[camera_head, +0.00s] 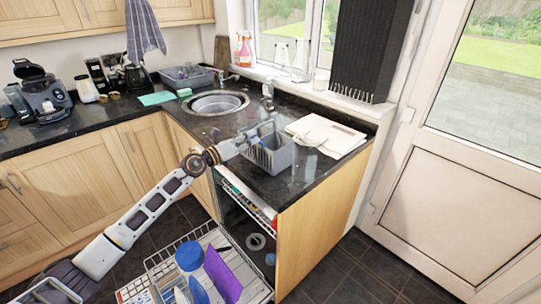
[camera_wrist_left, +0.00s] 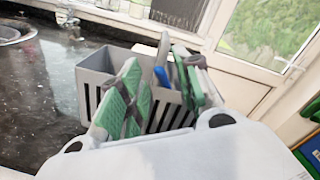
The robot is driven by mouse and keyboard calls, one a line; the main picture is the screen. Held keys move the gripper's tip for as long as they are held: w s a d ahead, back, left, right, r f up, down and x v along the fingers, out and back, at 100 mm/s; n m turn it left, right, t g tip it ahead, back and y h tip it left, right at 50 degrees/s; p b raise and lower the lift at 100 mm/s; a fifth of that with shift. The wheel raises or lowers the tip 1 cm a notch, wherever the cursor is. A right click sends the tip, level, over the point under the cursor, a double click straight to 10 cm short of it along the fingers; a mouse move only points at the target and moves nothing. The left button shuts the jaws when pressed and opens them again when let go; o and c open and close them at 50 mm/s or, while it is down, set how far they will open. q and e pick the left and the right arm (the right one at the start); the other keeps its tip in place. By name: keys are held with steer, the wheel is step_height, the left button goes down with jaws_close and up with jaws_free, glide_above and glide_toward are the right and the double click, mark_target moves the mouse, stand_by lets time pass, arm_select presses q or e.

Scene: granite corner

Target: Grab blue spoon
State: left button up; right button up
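A grey slotted cutlery basket (camera_head: 274,158) stands on the dark granite worktop, right of the sink. It also fills the middle of the left wrist view (camera_wrist_left: 93,78). A blue handle (camera_wrist_left: 162,77), which looks like the blue spoon, sticks up from the basket; its lower part is hidden inside. My left gripper (camera_head: 258,135) is over the basket. In the left wrist view its green-padded fingers (camera_wrist_left: 160,80) are apart, with the blue handle between them in the picture. I cannot tell whether either finger touches it. My right gripper is not in view.
White boards or folders (camera_head: 325,135) lie right of the basket.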

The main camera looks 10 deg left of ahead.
arm_select(q)
jaws_close()
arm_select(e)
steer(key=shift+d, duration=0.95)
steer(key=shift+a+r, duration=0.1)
arm_select(q)
step_height(320, 180, up, 18)
steer(key=p, duration=0.4)
steer(key=shift+p, duration=0.35)
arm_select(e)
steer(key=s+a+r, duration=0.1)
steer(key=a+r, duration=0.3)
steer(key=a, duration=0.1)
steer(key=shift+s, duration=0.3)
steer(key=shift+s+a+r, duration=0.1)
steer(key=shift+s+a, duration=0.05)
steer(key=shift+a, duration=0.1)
